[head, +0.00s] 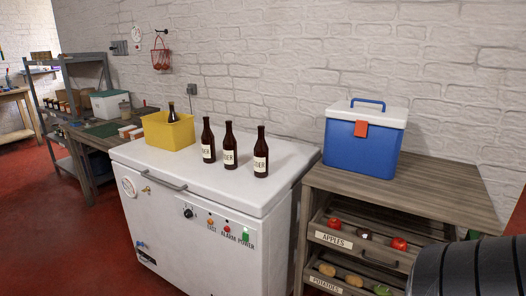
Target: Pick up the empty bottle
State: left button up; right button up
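Three dark brown bottles with pale labels stand upright in a row on top of a white chest freezer. They are the left bottle (208,140), the middle bottle (230,146) and the right bottle (261,152). Another dark bottle (172,113) stands in a yellow bin (168,135) at the freezer's left end, with only its upper part showing. I cannot tell which bottle is empty. Neither gripper is in view. A dark ribbed cylindrical shape fills the bottom right corner.
The freezer (180,224) has a front handle and free room on its lid. A blue cooler (362,146) stands on a wooden produce rack (440,182) at right. A workbench (104,141) and grey shelf (86,62) stand at left. Red floor (60,240) is open at front left.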

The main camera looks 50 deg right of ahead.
aim_at(230, 152)
jog(key=z, duration=1.3)
jog(key=i+j+u, duration=0.2)
jog(key=i, duration=0.25)
jog(key=i+j+u, duration=0.2)
jog(key=i, duration=0.25)
